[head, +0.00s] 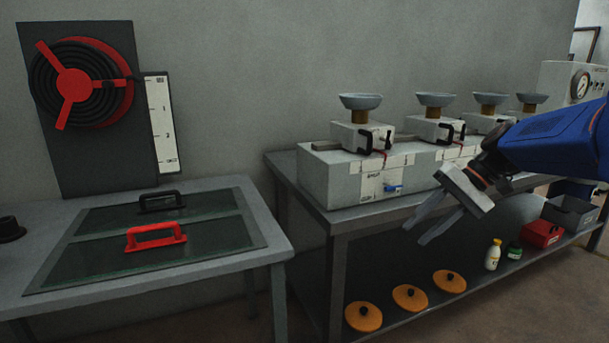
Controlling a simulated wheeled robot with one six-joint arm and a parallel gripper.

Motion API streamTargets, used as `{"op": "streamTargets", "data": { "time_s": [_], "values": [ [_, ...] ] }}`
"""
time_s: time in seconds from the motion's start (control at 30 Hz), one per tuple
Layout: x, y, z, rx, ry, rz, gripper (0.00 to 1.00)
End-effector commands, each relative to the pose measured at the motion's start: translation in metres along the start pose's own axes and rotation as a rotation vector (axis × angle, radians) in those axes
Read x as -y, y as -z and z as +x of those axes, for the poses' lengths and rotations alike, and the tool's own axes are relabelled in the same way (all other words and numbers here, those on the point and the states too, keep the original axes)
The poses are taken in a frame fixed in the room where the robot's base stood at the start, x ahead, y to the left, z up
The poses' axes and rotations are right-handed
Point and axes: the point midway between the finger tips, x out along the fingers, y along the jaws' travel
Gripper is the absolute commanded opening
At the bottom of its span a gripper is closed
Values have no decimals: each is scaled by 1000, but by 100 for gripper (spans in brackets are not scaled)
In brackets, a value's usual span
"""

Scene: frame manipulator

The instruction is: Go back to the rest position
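My gripper (434,226) is at the right of the head view, at the end of my blue arm. Its two grey fingers point down and to the left, with a gap between them, and nothing shows between them. It hangs in front of the right-hand table's front edge, apart from the machines behind it.
The right table (345,222) bears a row of grey machines (325,180) with bowls on top. Its lower shelf holds orange lids (363,317), bottles (493,255) and bins (541,234). The left table (262,215) has dark panels with red (155,237) and black (160,201) handles.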

Motion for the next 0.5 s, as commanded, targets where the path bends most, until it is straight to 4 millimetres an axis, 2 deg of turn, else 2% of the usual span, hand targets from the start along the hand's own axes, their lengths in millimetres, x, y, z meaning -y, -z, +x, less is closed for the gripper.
{"op": "streamTargets", "data": {
  "time_s": [0.03,0.1,0.5],
  "values": [
    [-1,-16,7,-14,-37,-10,32],
    [-7,-33,15,-37,-90,-20,32],
    [-57,-120,53,-194,-364,-117,32]
  ]
}}
